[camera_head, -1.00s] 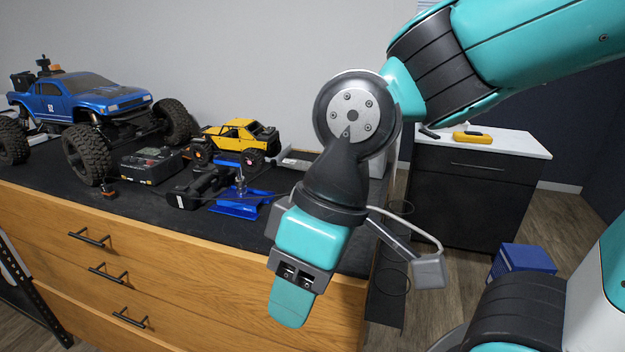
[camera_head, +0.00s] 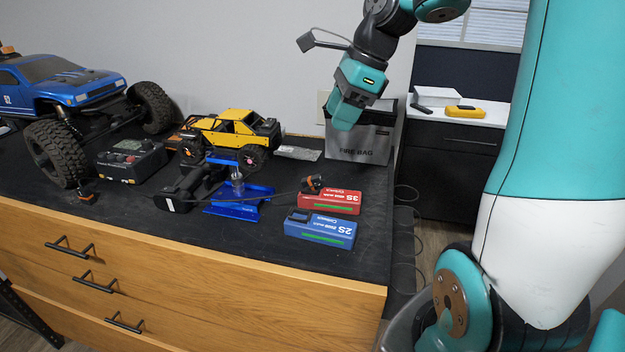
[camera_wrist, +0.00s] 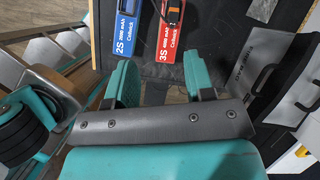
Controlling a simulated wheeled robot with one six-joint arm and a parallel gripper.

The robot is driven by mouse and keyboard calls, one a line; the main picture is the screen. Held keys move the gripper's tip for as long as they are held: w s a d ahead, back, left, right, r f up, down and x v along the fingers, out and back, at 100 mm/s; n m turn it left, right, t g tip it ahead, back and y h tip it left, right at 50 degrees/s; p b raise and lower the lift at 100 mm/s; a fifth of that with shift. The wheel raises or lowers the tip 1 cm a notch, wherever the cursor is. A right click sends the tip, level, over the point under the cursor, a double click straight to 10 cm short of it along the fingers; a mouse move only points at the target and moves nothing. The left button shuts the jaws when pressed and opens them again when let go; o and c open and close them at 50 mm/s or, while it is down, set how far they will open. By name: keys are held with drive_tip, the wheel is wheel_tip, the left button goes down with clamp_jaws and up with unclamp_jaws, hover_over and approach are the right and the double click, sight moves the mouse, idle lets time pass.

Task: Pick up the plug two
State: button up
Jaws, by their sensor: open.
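An orange and black plug (camera_head: 312,183) with a dark cable sits at the back edge of the red 3S battery (camera_head: 330,202). It also shows on the red battery in the wrist view (camera_wrist: 172,13). A second small orange and black plug (camera_head: 87,192) lies by the blue truck's front wheel. I cannot tell which one is plug two. A blue 2S battery (camera_head: 320,229) lies in front of the red one. My gripper (camera_head: 345,115) is raised above and behind the batteries, in front of the fire bag. Its teal fingers (camera_wrist: 160,82) are apart and empty.
The grey fire bag (camera_head: 358,145) stands at the back right of the black worktop (camera_head: 250,250). A blue stand (camera_head: 238,205), black tool (camera_head: 190,187), yellow crawler (camera_head: 230,135), charger (camera_head: 132,162) and blue truck (camera_head: 65,85) fill the left. The front strip of the worktop is clear.

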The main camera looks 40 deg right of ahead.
drive_tip(key=d+m, duration=0.3)
drive_tip(key=p, duration=0.1)
hover_over(319, 175)
drive_tip(key=s+d, duration=0.1)
drive_tip(key=d, duration=0.1)
wheel_tip(319, 175, down, 10)
drive_tip(key=shift+s+a+r, duration=0.1)
drive_tip(key=shift+s+a, duration=0.05)
drive_tip(key=shift+p+x, duration=0.95)
drive_tip(key=shift+x, duration=2.25)
drive_tip(key=shift+s, duration=0.15)
drive_tip(key=shift+c, duration=0.2)
clamp_jaws()
